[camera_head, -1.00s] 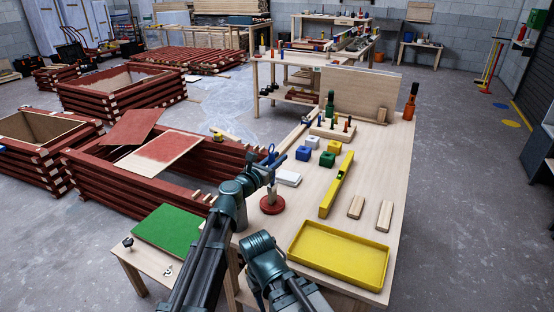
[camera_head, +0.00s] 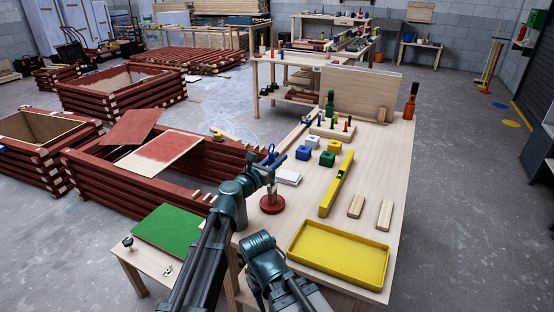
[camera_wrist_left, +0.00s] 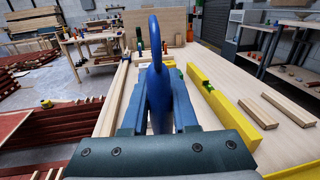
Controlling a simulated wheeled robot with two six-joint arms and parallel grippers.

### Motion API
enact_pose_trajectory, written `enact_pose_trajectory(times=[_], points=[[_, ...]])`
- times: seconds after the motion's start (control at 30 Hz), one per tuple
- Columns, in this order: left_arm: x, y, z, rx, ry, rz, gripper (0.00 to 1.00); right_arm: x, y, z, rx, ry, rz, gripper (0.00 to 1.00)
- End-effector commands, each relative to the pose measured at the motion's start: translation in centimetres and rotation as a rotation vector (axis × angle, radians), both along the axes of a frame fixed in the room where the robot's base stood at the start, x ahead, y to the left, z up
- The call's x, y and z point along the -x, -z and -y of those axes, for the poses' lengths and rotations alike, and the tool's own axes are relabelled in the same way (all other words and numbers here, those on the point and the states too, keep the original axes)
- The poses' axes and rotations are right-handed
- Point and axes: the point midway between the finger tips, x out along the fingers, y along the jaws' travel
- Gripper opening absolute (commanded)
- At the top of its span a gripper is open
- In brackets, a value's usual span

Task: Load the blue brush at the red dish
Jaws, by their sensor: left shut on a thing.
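My left gripper (camera_head: 276,167) is shut on the blue brush (camera_head: 270,151), holding it upright by the handle. The blue handle also stands up between the fingers in the left wrist view (camera_wrist_left: 155,55). The red dish (camera_head: 272,207) sits on the bench near its left edge, directly below the gripper. The brush's lower end reaches down to the dish in the head view; I cannot tell whether it touches. The dish is hidden behind the gripper in the left wrist view.
A white block (camera_head: 288,177) lies just behind the dish. Blue (camera_head: 304,153), white and green blocks stand beyond it. A yellow level (camera_head: 337,184) lies to the right, and a yellow tray (camera_head: 340,279) in front. A green board (camera_head: 168,231) lies on a lower table at left.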

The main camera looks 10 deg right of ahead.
Motion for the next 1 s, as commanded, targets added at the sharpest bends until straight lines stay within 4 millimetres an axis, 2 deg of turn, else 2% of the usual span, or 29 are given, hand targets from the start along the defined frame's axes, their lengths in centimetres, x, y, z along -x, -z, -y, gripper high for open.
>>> enact_pose_trajectory(times=[0.43,1.0], points=[[0.0,-0.3,0.0,-0.002,0.0,0.001,0.0,0.0,-0.3,0.0,0.0,0.0,0.0,0.5],[0.0,-4.6,0.0,-0.001,0.0,0.0,0.0,0.0,-4.7,0.0,0.0,0.0,0.0,0.5]])
